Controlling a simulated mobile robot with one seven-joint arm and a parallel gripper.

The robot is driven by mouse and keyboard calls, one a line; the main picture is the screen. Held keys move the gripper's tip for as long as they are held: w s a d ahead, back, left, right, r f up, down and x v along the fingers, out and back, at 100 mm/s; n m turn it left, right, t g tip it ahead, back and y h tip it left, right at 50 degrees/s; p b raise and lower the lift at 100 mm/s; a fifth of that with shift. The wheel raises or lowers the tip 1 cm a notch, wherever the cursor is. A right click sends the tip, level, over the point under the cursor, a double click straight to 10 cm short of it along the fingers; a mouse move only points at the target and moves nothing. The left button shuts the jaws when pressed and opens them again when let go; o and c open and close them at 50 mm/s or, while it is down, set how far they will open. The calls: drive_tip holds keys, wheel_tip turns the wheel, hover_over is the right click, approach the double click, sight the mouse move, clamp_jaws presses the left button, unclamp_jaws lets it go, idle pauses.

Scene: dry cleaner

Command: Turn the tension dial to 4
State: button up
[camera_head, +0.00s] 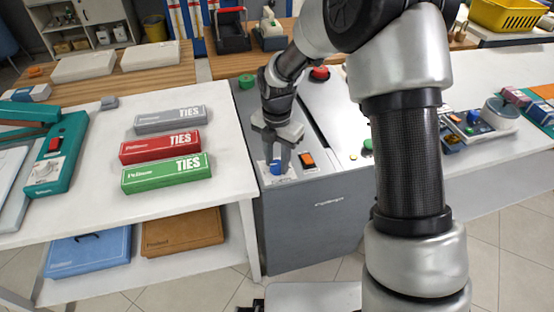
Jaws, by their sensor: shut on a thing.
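A blue dial (274,169) sits on a white plate at the front left corner of the grey machine's (318,215) top. My gripper (278,164) reaches down onto it from above and is shut on it, with the fingers on either side. The fingers cover part of the dial, and the scale marks and pointer are too small to read.
An orange rocker switch (307,160) lies close to the right of my gripper. A red button (320,73) and a green button (368,145) are also on the machine. Tie boxes (167,173) stand on the white table at left.

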drive_tip(key=m, duration=0.4)
drive_tip(key=shift+r+p, duration=0.1)
drive_tip(key=shift+p, duration=0.3)
drive_tip(key=m, duration=0.4)
drive_tip(key=shift+m, duration=0.4)
drive_tip(key=m, duration=0.4)
drive_tip(key=shift+m+p, duration=0.3)
drive_tip(key=m, duration=1.3)
drive_tip(key=shift+m, duration=0.3)
drive_tip(key=m+p, duration=0.1)
drive_tip(key=m, duration=0.3)
drive_tip(key=shift+m+p, duration=0.4)
drive_tip(key=shift+m, duration=1.7)
